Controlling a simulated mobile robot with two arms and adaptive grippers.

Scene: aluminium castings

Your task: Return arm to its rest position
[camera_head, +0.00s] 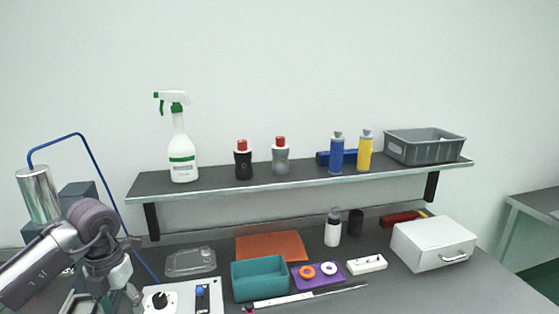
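My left arm comes in from the lower left. Its wrist bends down over the left end of the workbench, and my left gripper (130,295) points down beside the white control box (185,297). The gripper is small and partly cut off by the picture's lower edge, so I cannot tell whether its fingers are open or hold anything. My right arm and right gripper are not in view.
A teal bin (259,282), an orange mat (270,246), a purple tray (319,283), a clear lidded container (190,262) and a white case (433,244) stand on the bench. The shelf (305,178) above holds several bottles and a grey crate (424,147). A metal cylinder (38,194) with a blue hose stands left.

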